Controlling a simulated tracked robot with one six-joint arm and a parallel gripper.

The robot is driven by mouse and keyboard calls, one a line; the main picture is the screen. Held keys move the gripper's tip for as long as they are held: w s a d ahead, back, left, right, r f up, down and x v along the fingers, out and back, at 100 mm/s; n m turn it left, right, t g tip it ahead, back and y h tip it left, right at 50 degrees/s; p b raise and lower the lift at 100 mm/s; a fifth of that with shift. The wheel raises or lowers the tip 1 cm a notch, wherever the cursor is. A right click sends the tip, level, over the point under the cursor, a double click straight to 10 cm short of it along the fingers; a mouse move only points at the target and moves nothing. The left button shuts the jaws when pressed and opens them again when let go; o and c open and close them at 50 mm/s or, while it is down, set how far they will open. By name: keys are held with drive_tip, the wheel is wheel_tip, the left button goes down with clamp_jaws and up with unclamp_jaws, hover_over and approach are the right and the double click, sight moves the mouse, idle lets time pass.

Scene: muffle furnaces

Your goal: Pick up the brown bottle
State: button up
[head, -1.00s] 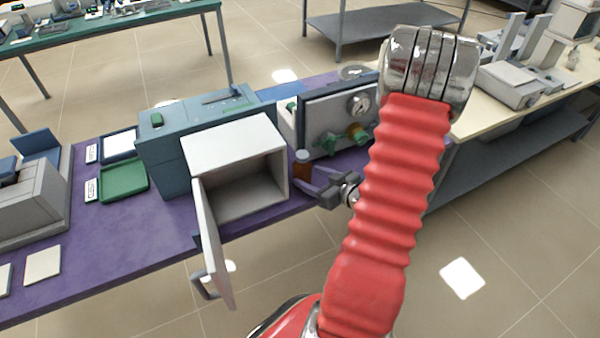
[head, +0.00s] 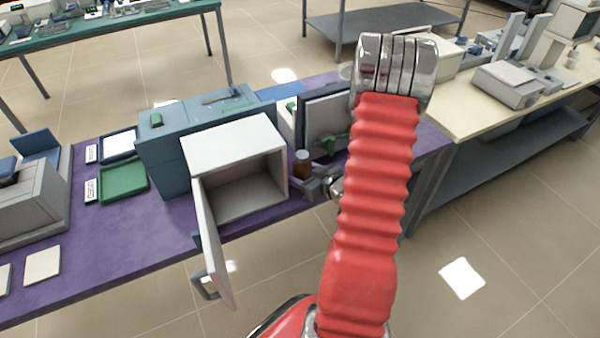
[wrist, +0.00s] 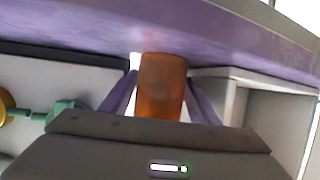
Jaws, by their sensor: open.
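The brown bottle (head: 303,164) stands upright on the purple bench, just right of the open furnace, with a grey cap. In the wrist view the bottle (wrist: 161,86) is orange-brown and sits between the two fingers of my gripper (wrist: 160,95); the palm hides one end of it. In the head view my gripper (head: 312,187) is low beside the bottle, at the bench's front edge, partly hidden by my red arm. The fingers are open, one on each side of the bottle. Whether they touch it I cannot tell.
The open furnace (head: 235,148) stands close left of the bottle, its door (head: 213,245) swung out past the bench edge. A second furnace front (head: 326,118) with green fittings is close behind right. A green tray (head: 123,181) lies farther left.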

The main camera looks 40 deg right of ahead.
drive_tip(key=shift+x, duration=0.85)
drive_tip(key=shift+c, duration=0.2)
drive_tip(key=c, duration=1)
drive_tip(key=shift+r, duration=0.15)
wheel_tip(320, 180, up, 28)
drive_tip(key=shift+f, duration=0.15)
idle(0.6)
